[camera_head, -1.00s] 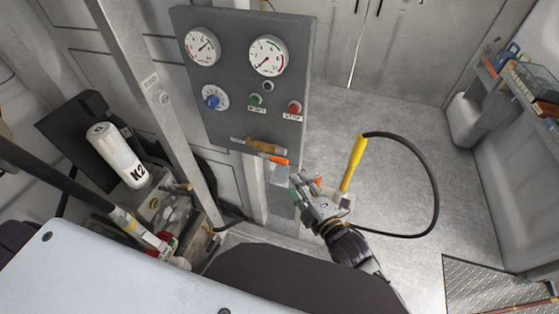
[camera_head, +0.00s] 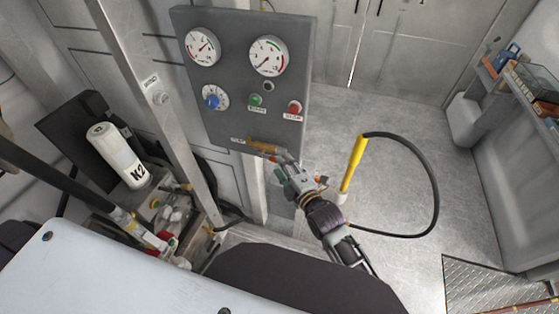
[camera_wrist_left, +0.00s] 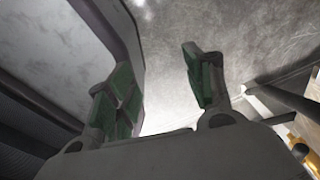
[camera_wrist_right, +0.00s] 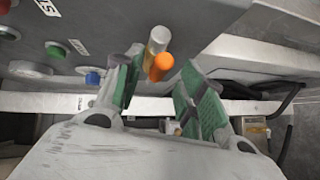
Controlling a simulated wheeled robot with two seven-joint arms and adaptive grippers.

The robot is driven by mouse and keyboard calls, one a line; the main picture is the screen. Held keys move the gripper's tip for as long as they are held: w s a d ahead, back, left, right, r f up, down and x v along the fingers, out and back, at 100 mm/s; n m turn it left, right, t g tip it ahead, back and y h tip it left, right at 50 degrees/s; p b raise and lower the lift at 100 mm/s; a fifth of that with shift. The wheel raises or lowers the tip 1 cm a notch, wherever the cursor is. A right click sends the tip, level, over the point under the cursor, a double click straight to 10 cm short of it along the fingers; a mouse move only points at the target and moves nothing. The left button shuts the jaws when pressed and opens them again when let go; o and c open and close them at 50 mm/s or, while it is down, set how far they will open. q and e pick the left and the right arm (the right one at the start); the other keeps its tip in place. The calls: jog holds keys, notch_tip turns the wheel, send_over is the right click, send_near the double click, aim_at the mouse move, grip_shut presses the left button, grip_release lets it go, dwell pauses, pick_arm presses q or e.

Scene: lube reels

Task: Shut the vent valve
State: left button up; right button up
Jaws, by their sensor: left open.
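The vent valve (camera_head: 262,145), with a brass body, sits at the bottom edge of the grey gauge panel (camera_head: 225,110). Touch cannot be told. My left gripper (camera_wrist_left: 160,75) is open and empty in the left wrist view.
A yellow handle (camera_head: 353,163) with a black hose stands right of my right arm. The floor behind is clear.

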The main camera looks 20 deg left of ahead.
aim_at(273, 159)
jog(key=x, duration=0.3)
jog(key=shift+w+a, duration=0.15)
jog(key=shift+w, duration=0.05)
jog(key=c, duration=0.5)
grip_shut()
pick_arm(q)
jog(key=shift+s, duration=0.4)
